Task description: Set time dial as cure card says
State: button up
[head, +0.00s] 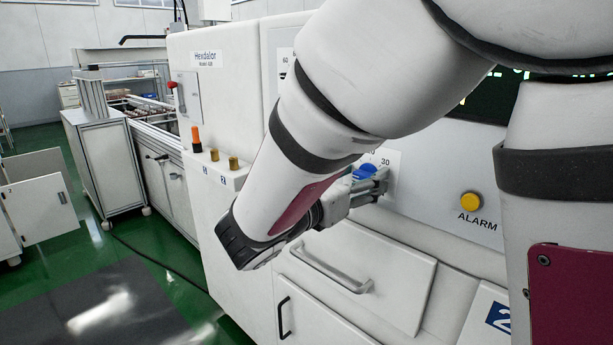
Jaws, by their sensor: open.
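A blue dial (364,172) sits on the front panel of the white machine, with a printed scale around it where "30" is readable. My gripper (378,184) is at this dial, its fingers open and on either side of or just in front of the knob; I cannot tell whether they touch it. My arm covers part of the scale and the dial's pointer cannot be made out. No cure card can be made out.
A yellow alarm button (471,202) is right of the dial. A drawer handle (330,268) sticks out below my gripper. Orange and brass knobs (196,139) stand on a ledge at left. A dark screen (485,95) is partly behind my arm.

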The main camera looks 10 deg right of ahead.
jog(key=c, duration=1.2)
jog(key=shift+o, duration=0.2)
jog(key=m+b, duration=0.3)
jog(key=m, duration=0.1)
jog(key=shift+f+m, duration=0.1)
jog(key=shift+m, duration=0.3)
jog(key=m+b, duration=0.6)
jog(key=b, duration=0.1)
jog(key=m+b, duration=0.7)
jog(key=b, duration=0.1)
jog(key=shift+s+d+f, duration=0.1)
jog(key=shift+s+f, duration=0.05)
jog(key=shift+f, duration=0.05)
jog(key=shift+b, duration=0.35)
